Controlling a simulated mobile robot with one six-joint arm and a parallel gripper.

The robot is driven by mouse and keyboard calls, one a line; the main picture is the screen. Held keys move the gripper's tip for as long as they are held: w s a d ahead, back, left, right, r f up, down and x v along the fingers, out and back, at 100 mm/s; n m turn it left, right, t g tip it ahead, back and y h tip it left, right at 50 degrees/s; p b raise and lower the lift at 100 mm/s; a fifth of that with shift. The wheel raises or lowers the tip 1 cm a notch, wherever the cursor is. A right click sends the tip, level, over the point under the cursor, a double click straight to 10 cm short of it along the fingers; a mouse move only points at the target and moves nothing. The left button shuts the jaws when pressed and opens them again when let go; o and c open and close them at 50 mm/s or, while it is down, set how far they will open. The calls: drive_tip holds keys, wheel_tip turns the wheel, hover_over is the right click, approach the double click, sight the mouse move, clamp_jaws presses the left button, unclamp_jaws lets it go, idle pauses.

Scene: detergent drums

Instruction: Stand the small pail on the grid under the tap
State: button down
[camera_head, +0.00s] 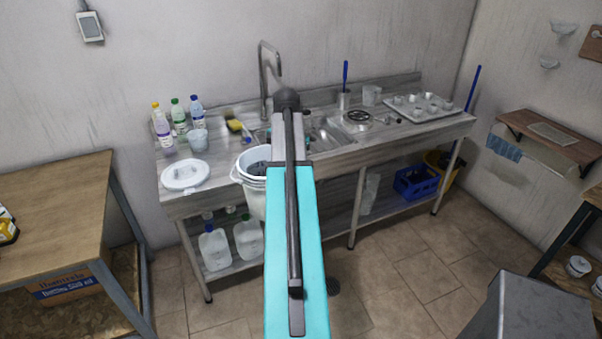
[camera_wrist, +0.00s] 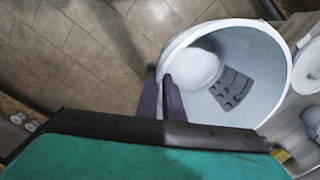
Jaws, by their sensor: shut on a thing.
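The white pail (camera_head: 252,182) hangs at the counter's front edge in the head view, partly hidden by my arm. In the wrist view the pail (camera_wrist: 262,62) shows its open mouth, with a dark patterned patch on the inner wall. My gripper (camera_wrist: 172,98) is shut on the pail's rim, at the left of the mouth in that view. In the head view my gripper is hidden behind my arm. The grey tap (camera_head: 267,78) stands behind the sink (camera_head: 326,137). My arm covers the sink's left part, and I cannot make out the grid.
On the counter left are a white lid (camera_head: 185,175), several bottles (camera_head: 179,116), a clear cup (camera_head: 198,140) and a yellow sponge (camera_head: 234,126). Right of the sink are a round drain-like disc (camera_head: 357,116) and a tray of small cups (camera_head: 419,105). A wooden table (camera_head: 55,205) stands left.

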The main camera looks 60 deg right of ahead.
drive_tip(key=w+a+f+n+b, duration=0.3)
drive_tip(key=w+a, duration=0.8)
drive_tip(key=a, duration=0.2)
drive_tip(key=w+a+f+n+b, duration=0.2)
drive_tip(key=w+a+f+n, duration=0.1)
drive_tip(key=w+a, duration=0.8)
drive_tip(key=w+a+f+n+b, duration=0.2)
drive_tip(key=a+n, duration=0.1)
drive_tip(key=a, duration=1.2)
drive_tip(key=w+a+f+n+b, duration=0.2)
drive_tip(key=w+a+f+n, duration=0.1)
drive_tip(key=a, duration=1.2)
drive_tip(key=shift+a+n, duration=0.4)
drive_tip(key=shift+n, duration=0.3)
drive_tip(key=shift+a, duration=0.1)
